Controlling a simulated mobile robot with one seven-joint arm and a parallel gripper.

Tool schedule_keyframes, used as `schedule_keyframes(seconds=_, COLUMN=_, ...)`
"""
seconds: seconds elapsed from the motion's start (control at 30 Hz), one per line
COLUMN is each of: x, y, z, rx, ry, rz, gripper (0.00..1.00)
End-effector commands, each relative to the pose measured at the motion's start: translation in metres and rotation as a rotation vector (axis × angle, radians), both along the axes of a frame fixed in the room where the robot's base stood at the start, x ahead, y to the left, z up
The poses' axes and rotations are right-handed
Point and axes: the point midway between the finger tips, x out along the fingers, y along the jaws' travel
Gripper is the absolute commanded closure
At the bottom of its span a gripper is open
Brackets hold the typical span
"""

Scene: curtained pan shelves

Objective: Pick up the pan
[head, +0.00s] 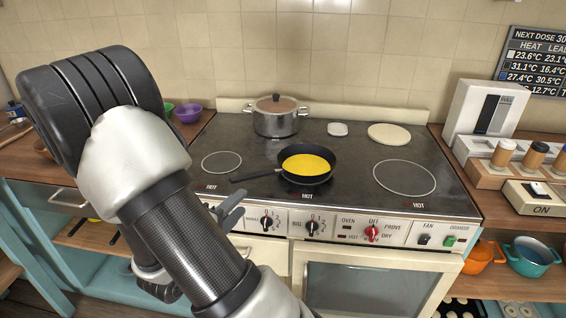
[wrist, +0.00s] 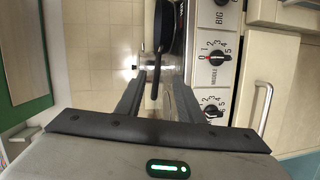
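The black pan (head: 328,162) with yellow contents stands on the stove's front middle burner, its dark handle (head: 252,176) pointing left. My gripper (head: 232,203) is near the stove's front edge, just below the handle in the head view. In the wrist view my gripper (wrist: 157,75) is open, its two dark fingers spread apart. The pan handle (wrist: 156,92) shows between them with gaps at both sides, and part of the pan (wrist: 163,25) shows above. I cannot tell how far the handle is from the fingers in depth.
The stove (head: 352,205) has knobs along its front, close to my gripper. A lidded pot (head: 276,122) stands behind the pan. A white round plate (head: 389,134) and a small white item (head: 338,129) lie at the back. The front right burner (head: 404,178) is clear.

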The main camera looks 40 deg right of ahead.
Motion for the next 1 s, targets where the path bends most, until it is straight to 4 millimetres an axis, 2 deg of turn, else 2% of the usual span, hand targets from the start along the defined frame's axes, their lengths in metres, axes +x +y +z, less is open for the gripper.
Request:
schedule_keyframes(seconds=0.17, x=0.011, y=-0.018, z=-0.005, rx=-0.003, ry=-0.004, rz=0.010, gripper=0.66)
schedule_keyframes(seconds=0.53, x=0.046, y=-0.088, z=-0.016, rx=-0.003, ry=-0.003, rz=0.010, gripper=0.66)
schedule_keyframes(seconds=0.63, x=0.052, y=-0.099, z=-0.018, rx=-0.002, ry=-0.004, rz=0.011, gripper=0.66)
schedule_keyframes(seconds=0.87, x=0.060, y=-0.112, z=-0.018, rx=-0.002, ry=-0.004, rz=0.011, gripper=0.66)
schedule_keyframes(seconds=1.0, x=0.071, y=-0.130, z=-0.017, rx=-0.003, ry=-0.003, rz=0.011, gripper=0.66)
